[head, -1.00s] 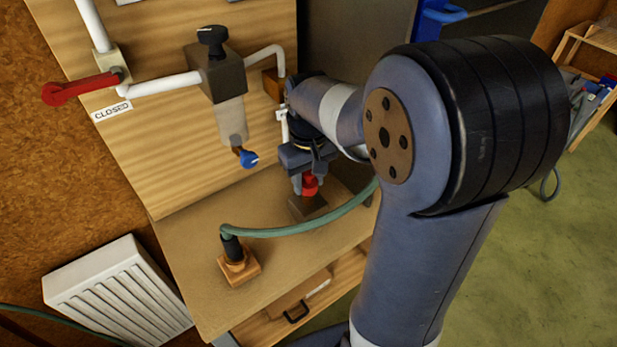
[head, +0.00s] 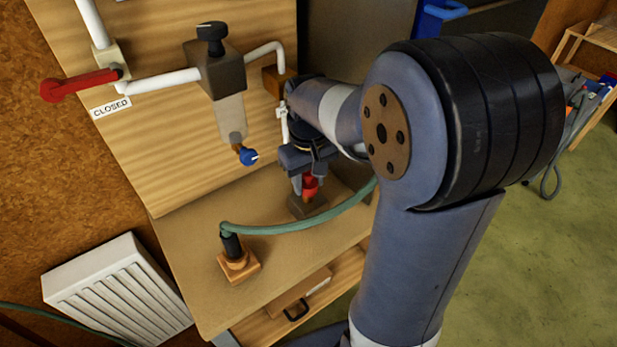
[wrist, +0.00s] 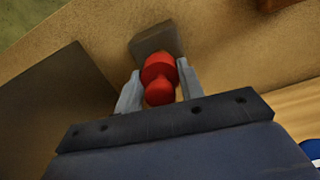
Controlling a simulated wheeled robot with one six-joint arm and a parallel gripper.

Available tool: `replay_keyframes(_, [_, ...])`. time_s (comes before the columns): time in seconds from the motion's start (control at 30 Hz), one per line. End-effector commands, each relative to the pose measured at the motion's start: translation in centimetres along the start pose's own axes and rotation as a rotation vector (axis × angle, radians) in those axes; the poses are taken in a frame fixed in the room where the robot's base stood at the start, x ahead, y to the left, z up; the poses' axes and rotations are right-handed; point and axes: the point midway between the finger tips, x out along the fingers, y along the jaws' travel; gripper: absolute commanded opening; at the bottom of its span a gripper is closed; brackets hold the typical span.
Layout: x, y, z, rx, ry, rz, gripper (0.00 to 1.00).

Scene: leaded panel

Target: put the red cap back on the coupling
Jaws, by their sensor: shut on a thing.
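The red cap (head: 309,187) is between the fingers of my gripper (head: 308,181), which is shut on it. In the wrist view the cap (wrist: 159,78) shows as a rounded red piece between the two grey fingertips of my gripper (wrist: 158,92). A dark brown block (head: 307,206) is right below the cap; it also shows in the wrist view (wrist: 156,40). I cannot tell whether the cap touches it. A pipe with a blue-tipped end (head: 248,157), perhaps the coupling, hangs from the grey valve body (head: 221,75) on the upright board.
A green hose (head: 300,228) arcs over the bench (head: 190,245) from a black fitting on a wooden block (head: 240,267). A red lever (head: 80,85) stands beside a CLOSED label. A white radiator (head: 120,292) is at lower left. The bench's front left is clear.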

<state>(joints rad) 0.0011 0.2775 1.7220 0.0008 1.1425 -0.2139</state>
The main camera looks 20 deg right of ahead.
Motion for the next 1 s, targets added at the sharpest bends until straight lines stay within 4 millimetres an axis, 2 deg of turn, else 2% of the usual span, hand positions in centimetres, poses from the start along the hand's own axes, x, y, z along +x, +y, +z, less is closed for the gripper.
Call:
replay_keyframes(0.83, [2.2,0.0,0.0,0.0,0.0,0.0,0.15])
replay_keyframes(0.87, [2.2,0.0,0.0,0.0,0.0,0.0,0.37])
replay_keyframes(1.0, [2.1,0.0,0.0,0.0,0.0,0.0,0.49])
